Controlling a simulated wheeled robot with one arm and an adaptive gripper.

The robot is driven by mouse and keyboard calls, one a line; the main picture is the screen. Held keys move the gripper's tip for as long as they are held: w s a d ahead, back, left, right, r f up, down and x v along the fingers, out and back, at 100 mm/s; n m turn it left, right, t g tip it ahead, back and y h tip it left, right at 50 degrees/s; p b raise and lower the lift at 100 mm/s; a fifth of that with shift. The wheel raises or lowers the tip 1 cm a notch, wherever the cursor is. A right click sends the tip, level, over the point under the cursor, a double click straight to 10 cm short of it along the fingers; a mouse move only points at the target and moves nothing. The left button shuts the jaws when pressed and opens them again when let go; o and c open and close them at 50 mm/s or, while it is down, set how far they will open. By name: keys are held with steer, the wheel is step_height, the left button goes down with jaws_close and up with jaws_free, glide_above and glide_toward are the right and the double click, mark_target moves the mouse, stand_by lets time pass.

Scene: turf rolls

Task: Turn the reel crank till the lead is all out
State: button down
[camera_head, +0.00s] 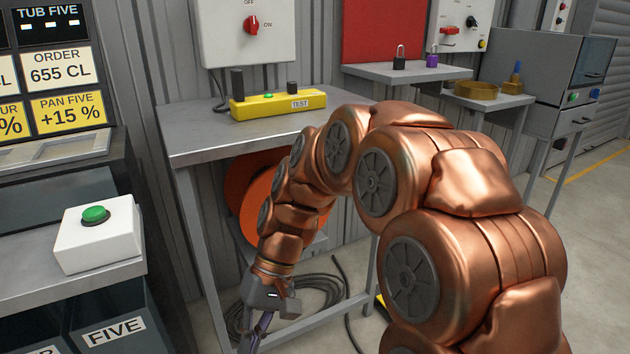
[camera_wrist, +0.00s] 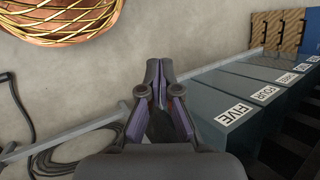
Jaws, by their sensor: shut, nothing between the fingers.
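An orange reel (camera_head: 240,203) stands under the grey bench, largely hidden behind my copper arm. Its crank cannot be made out in either view. A dark lead (camera_head: 335,290) lies in loose coils on the floor below the reel. Coils of it also show at the lower left of the wrist view (camera_wrist: 50,162). My gripper (camera_head: 250,345) hangs low at the bottom of the head view, in front of the bench frame and below the reel. In the wrist view my gripper (camera_wrist: 159,68) has its fingertips together, with nothing held, above bare floor.
The bench (camera_head: 185,130) carries a yellow test unit (camera_head: 278,104); its legs and lower rail (camera_head: 330,322) stand close to my gripper. A green button box (camera_head: 98,235) is at the left. Labelled dark bins (camera_wrist: 218,95) line the right of the wrist view. Open floor shows at the right.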

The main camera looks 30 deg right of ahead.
steer(key=w+d+r+m+t+y+p, duration=0.2)
steer(key=w+d+r+t+y, duration=0.15)
steer(key=w+d, duration=0.6)
steer(key=w+d+r+m+t+y+p, duration=0.15)
steer(key=w+d+r+t+y, duration=0.35)
steer(key=w, duration=0.7)
steer(key=w+d+f+m+t+h+p, duration=0.15)
steer(key=d+t, duration=0.25)
steer(key=d, duration=1.1)
steer(key=w+d+f+m+t+h+p, duration=0.1)
steer(key=w+d+f+m+t+h, duration=0.15)
steer(key=d, duration=1.25)
steer(key=w+a+b, duration=0.3)
steer(key=w+a, duration=0.4)
steer(key=a, duration=0.3)
steer(key=shift+f+t, duration=0.25)
steer(key=shift+t, duration=0.15)
steer(key=shift+a+b, duration=0.25)
steer(key=shift+b, duration=0.1)
